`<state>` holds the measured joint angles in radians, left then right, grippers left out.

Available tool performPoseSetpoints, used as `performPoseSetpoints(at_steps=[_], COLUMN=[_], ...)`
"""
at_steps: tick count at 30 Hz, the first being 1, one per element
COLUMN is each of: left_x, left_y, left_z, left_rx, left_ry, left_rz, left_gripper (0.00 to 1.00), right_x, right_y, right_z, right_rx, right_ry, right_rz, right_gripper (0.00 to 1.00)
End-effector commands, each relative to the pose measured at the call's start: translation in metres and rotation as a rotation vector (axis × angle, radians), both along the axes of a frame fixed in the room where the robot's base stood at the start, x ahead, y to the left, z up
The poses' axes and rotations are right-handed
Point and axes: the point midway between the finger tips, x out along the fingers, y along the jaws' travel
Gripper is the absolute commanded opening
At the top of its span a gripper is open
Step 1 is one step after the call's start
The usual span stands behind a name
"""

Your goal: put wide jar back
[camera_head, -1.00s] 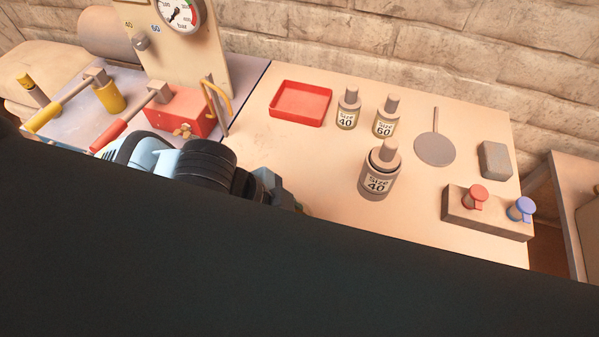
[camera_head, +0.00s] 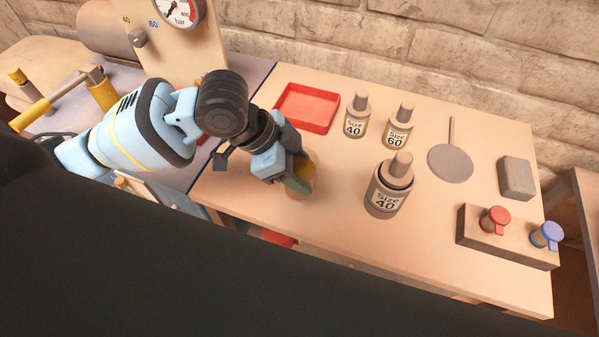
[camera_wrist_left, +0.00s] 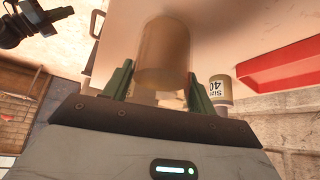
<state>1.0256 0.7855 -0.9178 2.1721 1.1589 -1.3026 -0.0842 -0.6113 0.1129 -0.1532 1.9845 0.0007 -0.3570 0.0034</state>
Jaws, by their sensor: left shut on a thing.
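My left gripper (camera_head: 294,183) is over the front left part of the table, shut on a plain brownish wide jar (camera_head: 309,168). The jar is mostly hidden by the fingers in the head view. In the left wrist view the jar (camera_wrist_left: 165,50) is a translucent brown cylinder between the green fingers of the left gripper (camera_wrist_left: 160,88). I cannot tell whether its base touches the table. A larger stoppered bottle labelled Size 40 (camera_head: 384,198) stands to the right of the gripper, apart from it.
A red tray (camera_head: 306,108) lies behind the gripper. Small bottles labelled Size 40 (camera_head: 356,126) and Size 60 (camera_head: 398,138) stand at the back. A round grey paddle (camera_head: 450,163), a grey block (camera_head: 517,178) and a holder with red and blue knobs (camera_head: 500,243) are at right.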

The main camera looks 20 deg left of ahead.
Motion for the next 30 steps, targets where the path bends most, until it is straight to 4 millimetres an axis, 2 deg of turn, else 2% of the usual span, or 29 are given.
performPoseSetpoints(at_steps=[5, 12, 25, 26, 30], left_x=[0.010, 0.008, 0.008, 0.008, 0.008], left_y=[0.002, 0.002, 0.002, 0.002, 0.002], left_z=[0.000, -0.034, -0.039, -0.039, -0.039], left_rx=[-0.001, 0.000, 0.000, 0.001, 0.001], left_ry=[-0.002, 0.000, -0.002, -0.003, -0.003], left_rz=[0.001, 0.000, 0.000, -0.001, -0.001], left_gripper=[0.26, 0.26, 0.26, 0.61, 0.79], right_x=[-0.001, -0.004, -0.003, -0.003, -0.003], right_y=[-0.002, -0.002, -0.001, -0.001, 0.001], right_z=[-0.001, -0.005, -0.004, -0.004, -0.004], right_rx=[-0.005, -0.006, -0.002, -0.002, 0.002], right_ry=[0.003, 0.011, 0.010, 0.010, 0.010], right_rz=[0.005, 0.006, 0.001, 0.001, -0.004], right_gripper=[0.00, 0.00, 0.00, 0.00, 0.00])
